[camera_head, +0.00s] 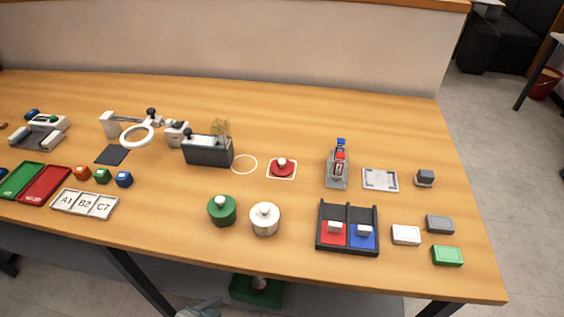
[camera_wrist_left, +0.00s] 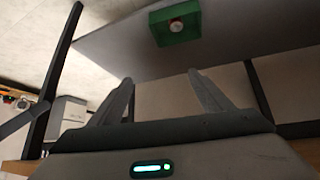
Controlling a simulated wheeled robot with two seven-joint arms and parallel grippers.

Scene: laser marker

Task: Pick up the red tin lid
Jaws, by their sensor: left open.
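A red round lid-like piece with a white knob (camera_head: 282,167) lies on a small white square pad on the table, right of a thin white ring outline (camera_head: 244,164). A green tin with a white knob (camera_head: 222,210) and a white tin with a knob (camera_head: 264,218) stand closer to the front edge. A green box (camera_head: 257,290) below the table holds a small reddish, pale-topped thing; the box (camera_wrist_left: 160,38) also shows in the left wrist view. My left gripper (camera_wrist_left: 162,85) is open and empty, low in front of the table, away from the red lid. My right gripper is out of view.
A dark two-part tray (camera_head: 347,248) with red and blue sections stands right of the tins. A dark grey box (camera_head: 207,151) stands behind the tins. The table's front edge and dark legs (camera_head: 140,275) lie near my left arm. Table between tins and tray is clear.

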